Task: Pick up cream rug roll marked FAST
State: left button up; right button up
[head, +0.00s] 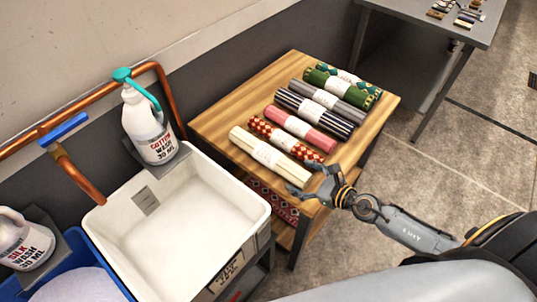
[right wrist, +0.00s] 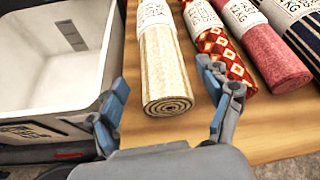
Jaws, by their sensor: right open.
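The cream rug roll (head: 247,139) lies at the near end of a row of rolls on a wooden table, with a white paper band around its middle. I cannot read the band's marking. In the right wrist view the cream roll (right wrist: 165,75) shows its spiral end towards me. My right gripper (head: 305,180) is open at the roll's near end. In the right wrist view its blue-padded fingers stand apart, one on each side of the roll's end, and the gripper (right wrist: 162,80) holds nothing. My left gripper is not in view.
A red-and-cream diamond-patterned roll (right wrist: 222,52) lies close beside the cream one, then a pink roll (head: 300,127) and several others. A white basin (head: 180,225) stands left of the wooden table (head: 225,110). A grey table (head: 465,25) stands at the back right.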

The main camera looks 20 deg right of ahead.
aim_at(290, 170)
jog(key=x, duration=0.5)
jog(key=shift+w, duration=0.15)
jog(key=shift+d, duration=0.1)
jog(key=shift+c, duration=0.4)
jog(key=c, duration=1.4)
jog(key=shift+c, duration=0.2)
